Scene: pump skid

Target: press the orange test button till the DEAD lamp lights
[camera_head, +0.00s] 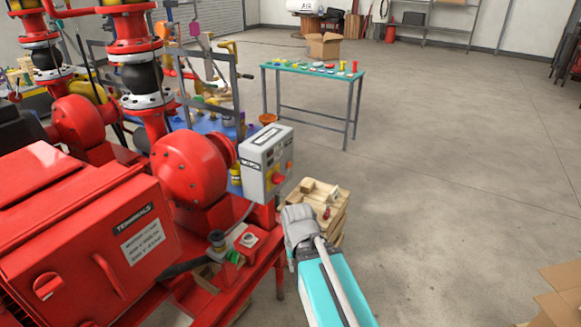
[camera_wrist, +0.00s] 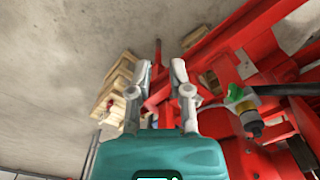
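No part is clearly readable as the orange test button or as the DEAD lamp. A grey control box (camera_head: 265,160) on the red skid carries an orange-red knob (camera_head: 278,179) and a small orange-yellow part (camera_head: 289,166). Its small lettering is not legible. My gripper (camera_wrist: 160,66) is open and empty in the wrist view, with its two fingers apart. In the head view my arm's grey end is in front of the skid, below and right of the control box; the fingers cannot be made out there.
A red TERMINALS box (camera_head: 95,235) fills the lower left. A green-handled fitting (camera_head: 234,257) sits on the skid, also in the wrist view (camera_wrist: 236,94). A wooden pallet stack (camera_head: 335,212) stands beyond my arm's end.

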